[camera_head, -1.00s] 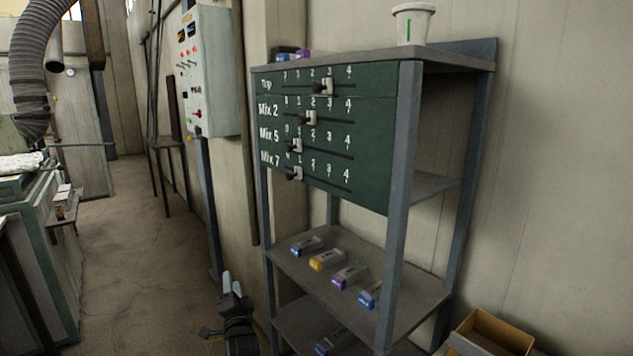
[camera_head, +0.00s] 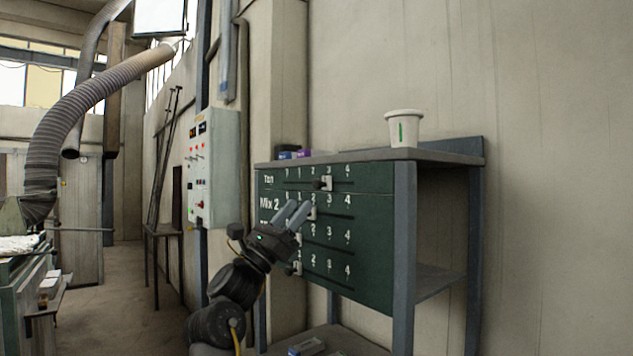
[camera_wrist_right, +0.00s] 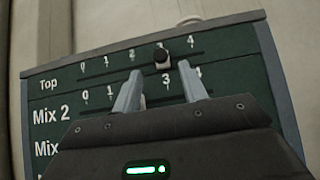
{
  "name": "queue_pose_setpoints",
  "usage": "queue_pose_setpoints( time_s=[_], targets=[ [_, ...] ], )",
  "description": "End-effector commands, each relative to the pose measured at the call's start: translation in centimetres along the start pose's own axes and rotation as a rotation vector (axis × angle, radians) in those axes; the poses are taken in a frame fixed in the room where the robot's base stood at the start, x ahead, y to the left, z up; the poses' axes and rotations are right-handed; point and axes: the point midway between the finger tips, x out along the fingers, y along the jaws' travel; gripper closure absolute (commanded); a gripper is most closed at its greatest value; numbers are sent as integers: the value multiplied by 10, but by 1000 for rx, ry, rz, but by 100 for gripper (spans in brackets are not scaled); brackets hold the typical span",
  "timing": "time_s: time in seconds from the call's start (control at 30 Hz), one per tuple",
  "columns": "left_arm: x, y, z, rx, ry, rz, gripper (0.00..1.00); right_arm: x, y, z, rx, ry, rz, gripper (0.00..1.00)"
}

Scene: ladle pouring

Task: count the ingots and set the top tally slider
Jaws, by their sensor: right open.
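The green tally board (camera_head: 345,262) carries rows of sliders, with labels Top and Mix 2 readable. The top slider knob (camera_head: 327,183) sits at about the 3 mark; it also shows in the right wrist view (camera_wrist_right: 161,56). My right gripper (camera_head: 296,209) is open and empty in front of the board, near the Mix 2 row. In the wrist view its fingertips (camera_wrist_right: 160,74) point up, just below the top knob in the picture. A blue ingot (camera_head: 286,155) and a purple ingot (camera_head: 303,154) lie on the rack's top. One ingot (camera_head: 306,347) shows on the lower shelf. My left gripper is out of view.
A white cup with a green stripe (camera_head: 404,128) stands on the rack's top shelf (camera_head: 440,156). The Mix 2 knob (camera_head: 311,213) is beside my fingers. A grey control box (camera_head: 213,165) hangs on the wall to the left. The space right of the rack is clear.

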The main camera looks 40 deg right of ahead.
Motion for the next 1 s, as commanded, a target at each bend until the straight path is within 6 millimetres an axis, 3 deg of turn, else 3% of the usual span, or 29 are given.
queue_pose_setpoints(
  time_s=[0.1,0.4,0.87,1.0],
  targets=[
    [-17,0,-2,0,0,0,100,29,0,4,-2,-1,-3,57],
    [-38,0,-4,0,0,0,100,75,0,3,-3,-2,1,57],
    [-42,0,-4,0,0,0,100,85,1,0,-2,-1,2,57],
    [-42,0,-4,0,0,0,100,85,1,0,-2,-1,2,74]
  ],
)
